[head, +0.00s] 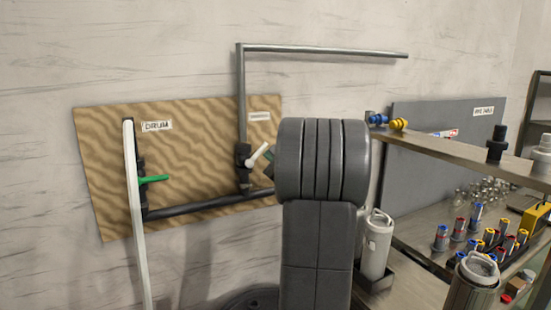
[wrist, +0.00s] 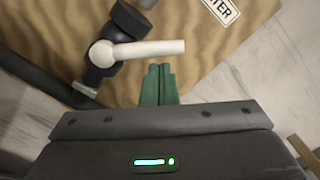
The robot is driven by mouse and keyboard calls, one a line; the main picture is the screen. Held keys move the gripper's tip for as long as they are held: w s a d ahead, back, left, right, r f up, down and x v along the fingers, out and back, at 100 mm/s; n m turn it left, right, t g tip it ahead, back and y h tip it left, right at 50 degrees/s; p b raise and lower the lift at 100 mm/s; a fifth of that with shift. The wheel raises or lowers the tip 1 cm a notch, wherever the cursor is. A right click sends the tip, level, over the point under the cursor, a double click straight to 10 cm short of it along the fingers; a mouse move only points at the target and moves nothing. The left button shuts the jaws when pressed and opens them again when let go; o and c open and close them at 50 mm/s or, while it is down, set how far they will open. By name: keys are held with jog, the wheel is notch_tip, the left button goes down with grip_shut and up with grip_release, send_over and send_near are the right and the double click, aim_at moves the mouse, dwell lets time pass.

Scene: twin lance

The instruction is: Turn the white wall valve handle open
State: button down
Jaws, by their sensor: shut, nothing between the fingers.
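The white valve handle (head: 258,156) sits on a black valve body (head: 243,165) on a wood-grain wall board. In the head view it points up and to the right from its pivot. In the wrist view the white handle (wrist: 145,48) reaches right from its round hub. My gripper (wrist: 159,70) is shut and empty, its green fingertips just below the handle in the wrist view. I cannot tell whether they touch it. In the head view my arm hides most of the gripper; only a dark green bit shows by the handle.
A green-handled valve (head: 153,179) and a pale vertical pipe (head: 136,210) are on the left of the board (head: 105,150). A grey pipe (head: 241,95) rises above the white valve. At right, a shelf (head: 450,150) and bench carry canisters and several small coloured parts.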

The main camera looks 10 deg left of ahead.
jog(key=shift+s+a+r+n+b, duration=0.2)
jog(key=shift+r+n+b, duration=0.15)
jog(key=shift+n+b, duration=0.55)
jog(key=shift+s+a+r+n+b, duration=0.3)
jog(key=shift+a+r+n+b, duration=0.15)
jog(key=shift+n+b, duration=0.8)
jog(key=shift+s+a+r+n+b, duration=0.25)
jog(key=shift+a+r+n+b, duration=0.2)
jog(key=shift+n+b, duration=0.85)
jog(key=shift+s+a+r+n+b, duration=0.3)
jog(key=shift+a+r+n+b, duration=0.15)
jog(key=shift+n+b, duration=0.8)
